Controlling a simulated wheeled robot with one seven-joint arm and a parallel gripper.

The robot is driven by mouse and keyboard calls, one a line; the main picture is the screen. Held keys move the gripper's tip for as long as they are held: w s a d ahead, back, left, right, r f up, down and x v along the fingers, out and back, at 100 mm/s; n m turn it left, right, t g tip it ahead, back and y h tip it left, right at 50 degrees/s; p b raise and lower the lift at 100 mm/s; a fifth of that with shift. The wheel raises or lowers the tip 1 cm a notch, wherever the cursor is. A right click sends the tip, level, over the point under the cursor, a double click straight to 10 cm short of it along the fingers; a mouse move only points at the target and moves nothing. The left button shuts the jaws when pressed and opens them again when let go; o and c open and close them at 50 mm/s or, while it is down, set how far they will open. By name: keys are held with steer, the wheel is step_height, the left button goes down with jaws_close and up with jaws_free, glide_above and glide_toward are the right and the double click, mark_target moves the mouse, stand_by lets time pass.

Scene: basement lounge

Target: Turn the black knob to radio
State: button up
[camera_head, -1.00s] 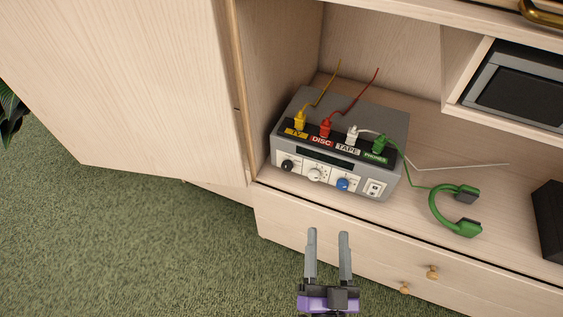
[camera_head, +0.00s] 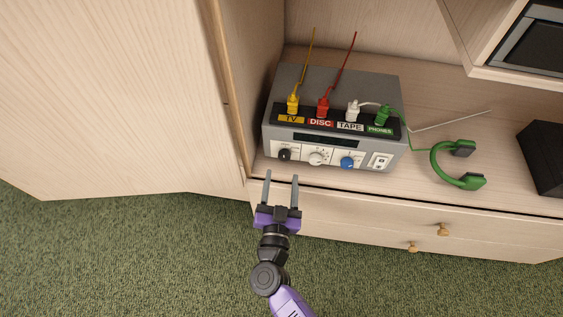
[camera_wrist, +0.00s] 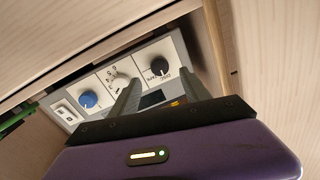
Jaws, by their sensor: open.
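The black knob (camera_head: 284,155) is the leftmost of three knobs on the front of a grey receiver (camera_head: 305,83), beside a white knob (camera_head: 316,158) and a blue knob (camera_head: 347,162). In the wrist view the black knob (camera_wrist: 160,67) appears upside down, with small lettering around it too small to read surely. My gripper (camera_head: 281,177) is open and empty, just in front of and below the black knob, not touching it. In the wrist view its two fingers (camera_wrist: 160,88) reach toward the panel, one on each side below the knob.
The receiver stands on a wooden cabinet shelf (camera_head: 420,195). Yellow, red, white and green plugs sit on its top. Green headphones (camera_head: 437,163) and a black box (camera_head: 545,160) are to the right. An open cabinet door (camera_head: 110,90) stands at the left. Drawers lie below.

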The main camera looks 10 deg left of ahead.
mark_target(284, 158)
steer(key=w+b, duration=0.1)
steer(key=w, duration=0.4)
steer(key=shift+w, duration=0.4)
steer(key=shift+c, duration=0.2)
jaws_close()
